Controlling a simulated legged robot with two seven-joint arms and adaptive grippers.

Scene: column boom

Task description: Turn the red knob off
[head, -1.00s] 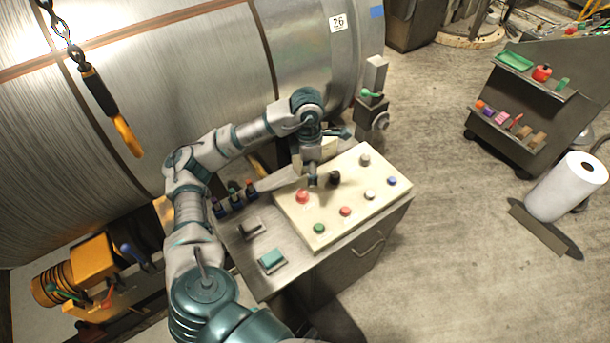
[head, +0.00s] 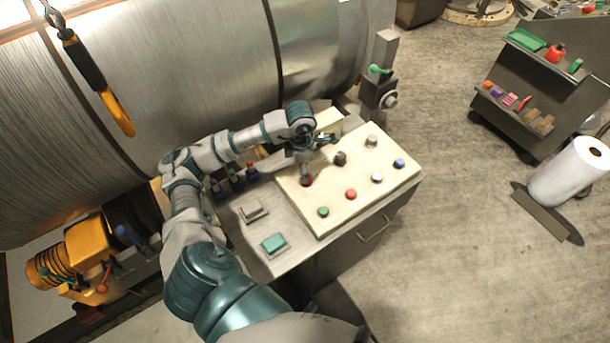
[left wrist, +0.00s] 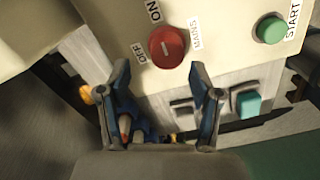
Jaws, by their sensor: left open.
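The red knob (left wrist: 168,46) shows in the left wrist view as a round red dial on a cream panel (left wrist: 105,25), with OFF, ON and MAINS labels around it. Which label it points to is hard to tell. My left gripper (left wrist: 159,70) is open, its two fingers spread below the knob in that view, with nothing between the tips. In the head view my left gripper (head: 304,172) is at the red knob (head: 308,182) and partly hides it. Contact cannot be made out. My right gripper is not in view.
A green START button (left wrist: 270,29) sits beside the knob. The panel also carries a black knob (head: 340,158), a second red button (head: 351,194) and a blue button (head: 399,163). A teal button (head: 274,242) is on the lower console. A large metal drum (head: 180,90) stands behind.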

